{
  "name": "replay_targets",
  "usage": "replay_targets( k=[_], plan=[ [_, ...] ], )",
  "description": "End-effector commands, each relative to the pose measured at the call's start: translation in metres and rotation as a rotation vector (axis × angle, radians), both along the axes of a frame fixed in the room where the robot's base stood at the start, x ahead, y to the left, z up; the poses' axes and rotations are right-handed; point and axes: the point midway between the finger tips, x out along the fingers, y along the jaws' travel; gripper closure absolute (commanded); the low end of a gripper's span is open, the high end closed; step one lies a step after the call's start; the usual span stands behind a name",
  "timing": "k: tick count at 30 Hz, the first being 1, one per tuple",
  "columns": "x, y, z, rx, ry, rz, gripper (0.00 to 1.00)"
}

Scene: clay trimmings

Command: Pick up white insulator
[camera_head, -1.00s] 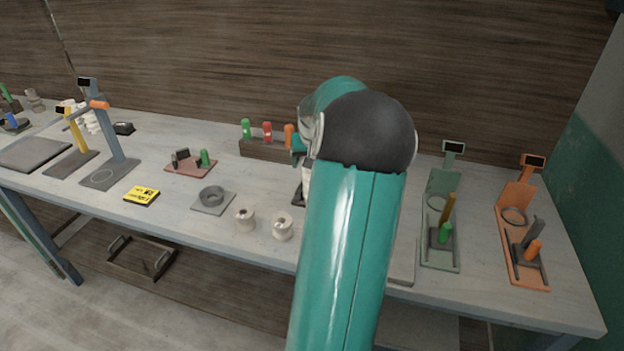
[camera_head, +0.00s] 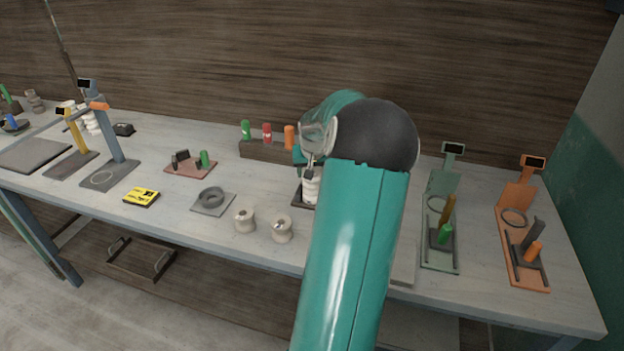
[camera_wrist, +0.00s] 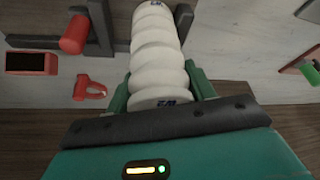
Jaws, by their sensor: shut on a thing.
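The white insulator (camera_wrist: 157,55) is a ribbed white cylinder in the middle of the wrist view. My gripper (camera_wrist: 160,90) is shut on it, with a green finger on each side. In the head view the insulator (camera_head: 311,186) shows in part at a dark base (camera_head: 298,196), left of my arm. My arm hides the rest of it, and I cannot tell whether it touches the base. My gripper is mostly hidden there too.
Two cream spools (camera_head: 282,229) stand near the table's front edge. A rack (camera_head: 262,150) with green, red and orange cylinders stands behind. Green (camera_head: 440,262) and orange (camera_head: 525,285) stands are to the right. More white ribbed pieces (camera_head: 88,120) stand far left.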

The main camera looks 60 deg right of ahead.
Motion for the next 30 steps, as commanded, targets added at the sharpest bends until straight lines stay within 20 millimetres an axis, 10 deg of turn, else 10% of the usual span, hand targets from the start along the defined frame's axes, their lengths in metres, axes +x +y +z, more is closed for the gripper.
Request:
replay_targets(
  k=[30],
  plan=[
    [0.001,0.000,0.118,-0.004,-0.002,0.001,0.93]
  ],
)
